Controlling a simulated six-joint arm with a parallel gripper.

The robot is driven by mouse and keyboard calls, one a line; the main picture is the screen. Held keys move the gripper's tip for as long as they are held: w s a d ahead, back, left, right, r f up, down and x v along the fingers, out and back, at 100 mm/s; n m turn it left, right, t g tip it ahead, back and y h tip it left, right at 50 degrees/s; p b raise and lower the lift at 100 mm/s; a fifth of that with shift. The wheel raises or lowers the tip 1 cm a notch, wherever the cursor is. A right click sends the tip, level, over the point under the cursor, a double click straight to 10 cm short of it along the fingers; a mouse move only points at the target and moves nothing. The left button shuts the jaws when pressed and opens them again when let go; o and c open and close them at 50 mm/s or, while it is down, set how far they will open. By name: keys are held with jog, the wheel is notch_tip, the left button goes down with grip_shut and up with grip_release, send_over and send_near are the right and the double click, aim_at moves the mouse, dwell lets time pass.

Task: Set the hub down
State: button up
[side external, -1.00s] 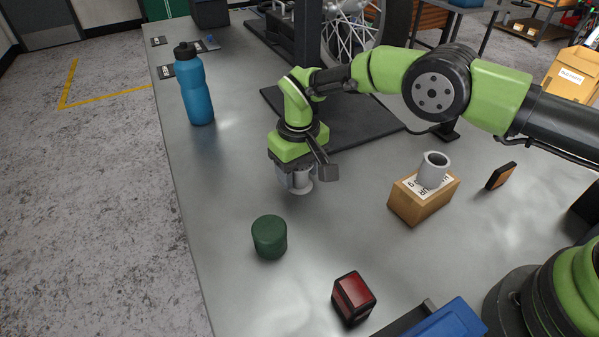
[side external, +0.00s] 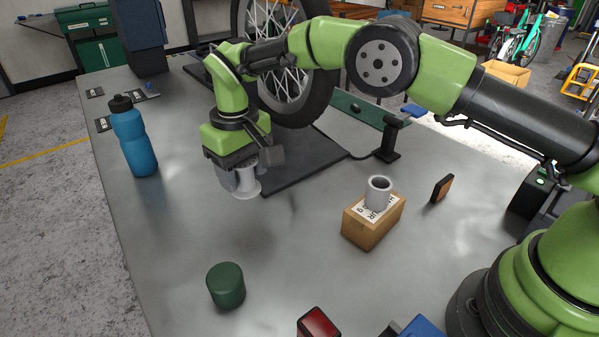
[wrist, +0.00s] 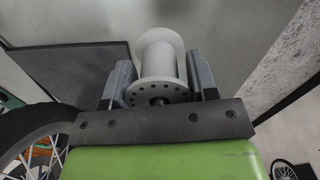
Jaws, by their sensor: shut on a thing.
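The hub (side external: 246,182) is a pale spool with wide flanges, held upright below my gripper (side external: 241,180). In the wrist view the hub (wrist: 162,62) sits between the two grey jaws, which press on it from both sides, with a ring of holes in its near flange. My gripper is shut on it. The hub is over the grey bench (side external: 190,235), close to the left edge of a dark mat (side external: 300,165). Its lower flange looks low over the bench; I cannot tell whether it touches.
A blue bottle (side external: 135,140) stands left. A green cylinder (side external: 226,286) is in front. A cardboard box (side external: 372,228) with a grey cup (side external: 378,193) on top stands right, near a small dark block (side external: 441,189). A wheel (side external: 285,60) rises behind. Bench between bottle and green cylinder is clear.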

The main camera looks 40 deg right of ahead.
jog(key=shift+r, duration=0.3)
jog(key=s+d+r+m, duration=0.2)
jog(key=s+d+r, duration=0.2)
jog(key=d, duration=0.6)
jog(key=s+d+r+m, duration=0.25)
jog(key=d+r, duration=0.25)
jog(key=d, duration=0.5)
jog(key=d+f+m, duration=0.2)
jog(key=d+m, duration=0.2)
jog(key=d, duration=0.6)
jog(key=d+f+m, duration=0.2)
jog(key=d+m, duration=0.3)
jog(key=d, duration=0.4)
jog(key=s+d+f+m, duration=0.2)
jog(key=s+d+m, duration=0.1)
jog(key=d, duration=0.3)
jog(key=s+d+f+m, duration=0.2)
jog(key=d+f+m, duration=0.1)
jog(key=d, duration=0.4)
jog(key=shift+m, duration=0.25)
jog(key=f, duration=0.3)
jog(key=s+f, duration=0.1)
jog(key=f, duration=0.1)
jog(key=shift+d+f, duration=0.1)
jog(key=shift+f, duration=0.05)
jog(key=shift+w+f, duration=0.1)
jog(key=shift+f, duration=2.25)
jog(key=shift+f, duration=0.1)
